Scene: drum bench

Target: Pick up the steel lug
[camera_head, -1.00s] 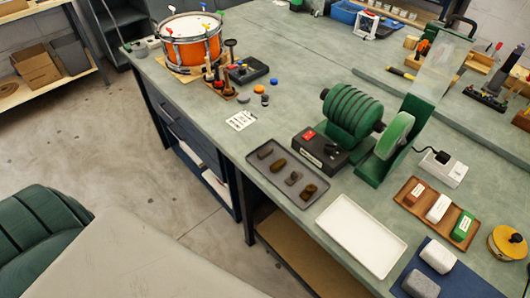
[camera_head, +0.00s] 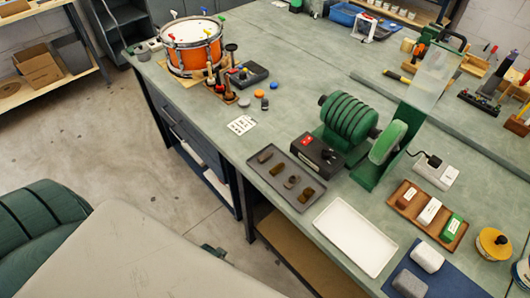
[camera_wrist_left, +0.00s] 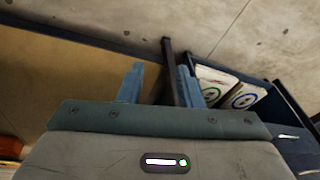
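Several small dark lugs lie apart on a grey tray (camera_head: 262,172) on the bench in the head view. One lug (camera_head: 291,181) looks greyer and the others browner; I cannot tell for sure which is steel. My left gripper (camera_wrist_left: 159,84) shows in the left wrist view, its two blue-grey fingers apart with nothing between them. It is clear of the tray, with the bench frame and floor behind it. In the head view only a small dark part beside my grey body may belong to it. My right gripper is not in view.
A white tray (camera_head: 352,237) lies beside the lug tray. A green drum machine (camera_head: 348,122) with a black box (camera_head: 317,150) stands behind it. A wooden tray of labelled blocks (camera_head: 407,192) is at right. The orange drum (camera_head: 192,50) stands at the far left.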

